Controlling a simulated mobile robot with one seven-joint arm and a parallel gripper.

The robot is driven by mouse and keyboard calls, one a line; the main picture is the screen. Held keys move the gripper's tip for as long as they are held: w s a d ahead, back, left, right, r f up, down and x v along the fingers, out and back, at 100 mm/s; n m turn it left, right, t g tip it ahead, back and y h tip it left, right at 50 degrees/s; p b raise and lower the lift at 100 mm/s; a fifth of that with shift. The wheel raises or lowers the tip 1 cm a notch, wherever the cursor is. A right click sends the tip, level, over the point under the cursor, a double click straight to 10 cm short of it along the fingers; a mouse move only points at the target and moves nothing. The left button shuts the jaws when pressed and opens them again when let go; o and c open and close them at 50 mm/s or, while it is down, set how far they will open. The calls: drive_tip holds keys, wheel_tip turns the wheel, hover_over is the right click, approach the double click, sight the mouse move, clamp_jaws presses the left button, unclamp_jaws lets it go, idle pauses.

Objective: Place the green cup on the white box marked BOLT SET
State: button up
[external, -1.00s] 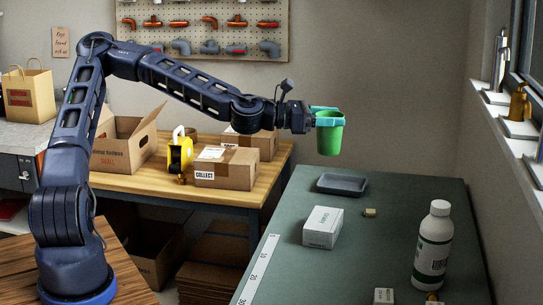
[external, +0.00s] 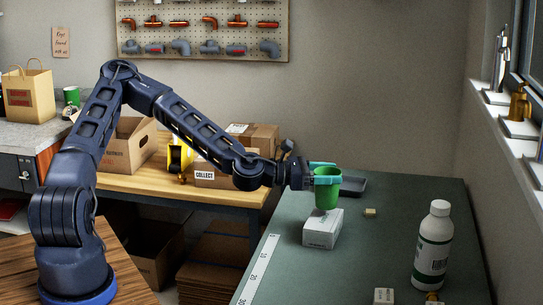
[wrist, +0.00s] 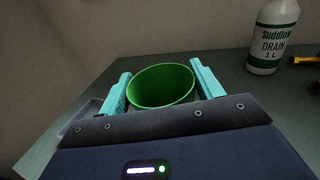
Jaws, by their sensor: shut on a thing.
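My gripper (external: 324,171) has its turquoise fingers shut on a green cup (external: 327,191), one on each side. In the wrist view the cup (wrist: 162,88) is between the fingers (wrist: 160,78), open end up and seemingly empty. In the external view the cup is upright, its base at the top of the white box (external: 322,232). I cannot tell whether they touch. The box lies on the green-grey table (external: 390,205); its print is too small to read. The wrist view does not show the box.
A dark tray (external: 353,186) lies behind the cup, partly hidden. A small tan block (external: 370,212) is right of the box. A white bottle (external: 433,245) stands further right, with a small box (external: 384,296) in front.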

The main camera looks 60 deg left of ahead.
drive_tip(key=shift+f, duration=1)
drive_tip(key=shift+f, duration=0.1)
drive_tip(key=o, duration=1)
drive_tip(key=shift+s+a, duration=0.1)
drive_tip(key=v, duration=1.1)
drive_tip(key=shift+s+a, duration=0.1)
drive_tip(key=shift+s, duration=0.25)
